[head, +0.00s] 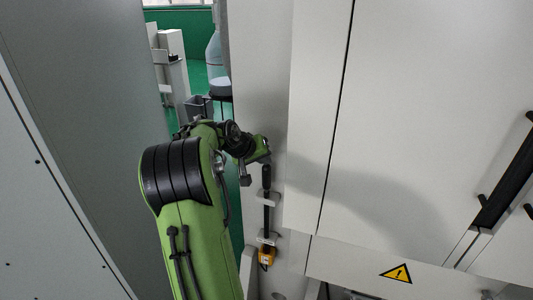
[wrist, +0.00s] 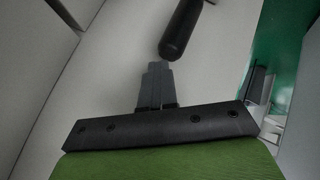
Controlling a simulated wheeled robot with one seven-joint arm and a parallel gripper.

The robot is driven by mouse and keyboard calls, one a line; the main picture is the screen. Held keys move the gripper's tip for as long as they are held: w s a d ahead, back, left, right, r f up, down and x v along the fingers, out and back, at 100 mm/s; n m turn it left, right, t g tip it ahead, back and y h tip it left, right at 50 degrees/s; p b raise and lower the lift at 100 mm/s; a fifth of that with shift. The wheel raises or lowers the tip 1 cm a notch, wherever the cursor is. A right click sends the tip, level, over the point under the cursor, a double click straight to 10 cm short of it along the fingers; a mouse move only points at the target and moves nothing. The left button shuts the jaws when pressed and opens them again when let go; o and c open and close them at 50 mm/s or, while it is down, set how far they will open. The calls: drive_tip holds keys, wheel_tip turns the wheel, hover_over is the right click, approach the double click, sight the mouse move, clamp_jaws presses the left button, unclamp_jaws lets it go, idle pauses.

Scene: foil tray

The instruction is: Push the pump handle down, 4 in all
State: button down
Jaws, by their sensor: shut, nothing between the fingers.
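The pump handle (head: 266,178) is a black grip at the upper end of a dark upright bar on the white panel, in the head view. In the wrist view, the rounded black end of the handle (wrist: 178,32) lies just beyond my fingertips. My gripper (wrist: 157,68) is shut and empty, its fingers together. In the head view, my gripper (head: 263,156) is just above the top of the handle. I cannot tell whether the fingertips touch it. A yellow part (head: 267,256) sits at the bar's lower end.
White cabinet doors (head: 420,120) with a black door handle (head: 508,175) fill the right. A grey panel (head: 90,110) stands close on the left. A yellow warning triangle (head: 397,273) is low on the cabinet. Green floor (head: 197,80) shows through the gap behind.

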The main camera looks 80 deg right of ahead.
drive_tip(key=shift+r+p, duration=2.35)
drive_tip(key=shift+r, duration=0.55)
wheel_tip(320, 180, up, 5)
drive_tip(key=p, duration=0.4)
idle(0.7)
